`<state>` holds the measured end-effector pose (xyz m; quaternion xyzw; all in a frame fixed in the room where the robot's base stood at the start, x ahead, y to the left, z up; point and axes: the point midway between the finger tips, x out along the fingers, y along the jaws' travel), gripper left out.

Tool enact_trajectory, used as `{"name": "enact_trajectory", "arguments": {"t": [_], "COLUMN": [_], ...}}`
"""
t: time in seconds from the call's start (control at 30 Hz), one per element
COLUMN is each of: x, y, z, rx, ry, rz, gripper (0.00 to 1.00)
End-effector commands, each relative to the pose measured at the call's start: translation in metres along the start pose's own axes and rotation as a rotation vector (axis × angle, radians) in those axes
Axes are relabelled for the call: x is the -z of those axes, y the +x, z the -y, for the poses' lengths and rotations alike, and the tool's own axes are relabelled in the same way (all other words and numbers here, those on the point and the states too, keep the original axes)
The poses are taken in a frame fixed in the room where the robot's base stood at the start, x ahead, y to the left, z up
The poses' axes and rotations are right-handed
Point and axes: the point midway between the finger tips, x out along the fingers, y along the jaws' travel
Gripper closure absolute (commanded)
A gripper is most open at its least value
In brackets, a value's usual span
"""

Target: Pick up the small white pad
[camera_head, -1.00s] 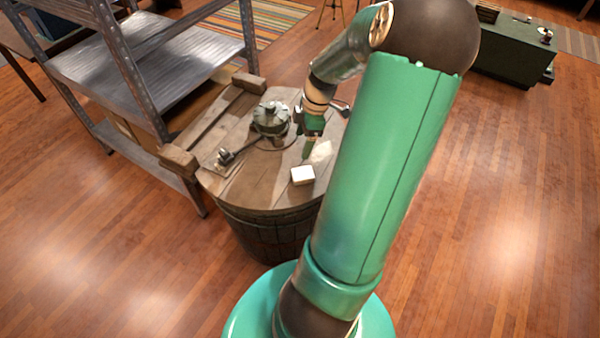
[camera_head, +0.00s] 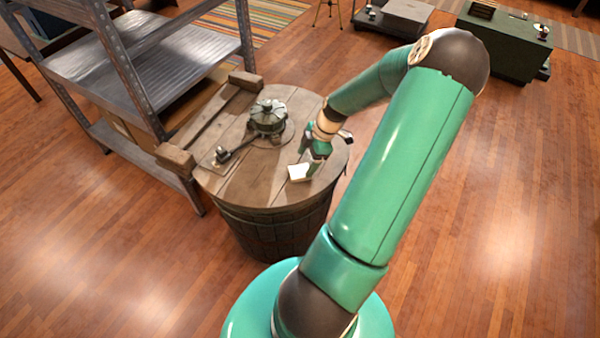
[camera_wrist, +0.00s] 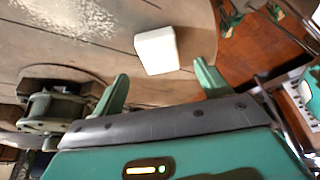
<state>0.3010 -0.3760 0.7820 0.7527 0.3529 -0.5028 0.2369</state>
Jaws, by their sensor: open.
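The small white pad (camera_head: 299,172) lies flat on the wooden barrel top, near its front right edge. In the wrist view the pad (camera_wrist: 157,50) lies ahead of my gripper (camera_wrist: 160,82), between the lines of its two green fingers. The fingers are spread and nothing is between them. In the head view my gripper (camera_head: 310,165) is just right of and above the pad, and partly overlaps its right side. I cannot tell whether they touch.
A round metal device (camera_head: 267,118) with a handle stands on the barrel top (camera_head: 240,185), left of and behind the pad. A metal shelf (camera_head: 150,60) stands at the left with a wooden frame beside it. The floor at the right is clear.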

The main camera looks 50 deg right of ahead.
Motion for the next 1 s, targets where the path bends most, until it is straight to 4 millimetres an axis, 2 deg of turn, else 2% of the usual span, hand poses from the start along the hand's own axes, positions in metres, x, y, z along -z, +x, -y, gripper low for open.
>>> {"name": "enact_trajectory", "arguments": {"t": [0.3, 0.6, 0.83, 0.97, 1.0], "x": [-0.002, -0.002, -0.002, -0.002, -0.002], "y": [0.044, 0.049, 0.049, 0.049, 0.049], "z": [0.001, 0.000, 0.000, 0.000, 0.000], "rx": [0.004, 0.001, 0.001, 0.001, 0.001], "ry": [0.001, 0.001, 0.001, 0.001, 0.001], "rz": [-0.002, 0.000, 0.000, 0.000, 0.000], "gripper": [0.24, 0.24, 0.69, 0.71, 0.75]}}
